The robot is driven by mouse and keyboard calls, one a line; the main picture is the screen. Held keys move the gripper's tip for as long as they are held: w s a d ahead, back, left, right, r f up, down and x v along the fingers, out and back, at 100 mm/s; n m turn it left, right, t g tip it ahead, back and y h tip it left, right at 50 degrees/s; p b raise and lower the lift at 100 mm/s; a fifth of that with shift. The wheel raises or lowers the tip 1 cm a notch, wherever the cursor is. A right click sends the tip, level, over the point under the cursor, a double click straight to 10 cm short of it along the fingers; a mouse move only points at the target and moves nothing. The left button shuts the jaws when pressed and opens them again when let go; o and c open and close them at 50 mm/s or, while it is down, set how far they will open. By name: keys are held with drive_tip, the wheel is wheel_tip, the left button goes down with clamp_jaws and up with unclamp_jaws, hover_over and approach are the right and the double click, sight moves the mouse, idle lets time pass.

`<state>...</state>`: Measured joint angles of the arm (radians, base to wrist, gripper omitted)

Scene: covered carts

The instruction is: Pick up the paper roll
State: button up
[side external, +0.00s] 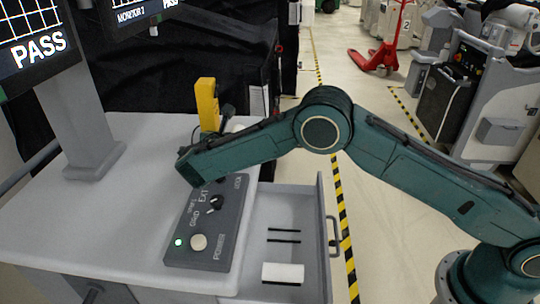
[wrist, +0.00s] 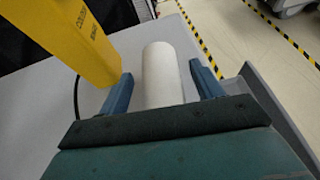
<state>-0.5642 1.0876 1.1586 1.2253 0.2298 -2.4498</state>
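The paper roll (wrist: 163,75) is a white cylinder in the middle of the wrist view, resting on the grey cart top. My gripper (wrist: 158,74) is open, with one blue finger on each side of the roll. A gap shows between the roll and each finger, wider on the right. The roll's near end is hidden by the gripper's body. In the side external view my arm reaches over the cart and largely hides the roll and the fingers.
A yellow device (side external: 207,104) stands upright close to the roll, left of it in the wrist view (wrist: 72,38). A control panel (side external: 210,225) with knobs lies nearer. An open drawer (side external: 318,225) holds a white block (side external: 283,273). A monitor stand (side external: 75,120) is at left.

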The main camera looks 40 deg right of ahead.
drive_tip(key=c, duration=1)
drive_tip(key=shift+r, duration=0.15)
wheel_tip(320, 180, up, 20)
drive_tip(key=shift+f, duration=0.1)
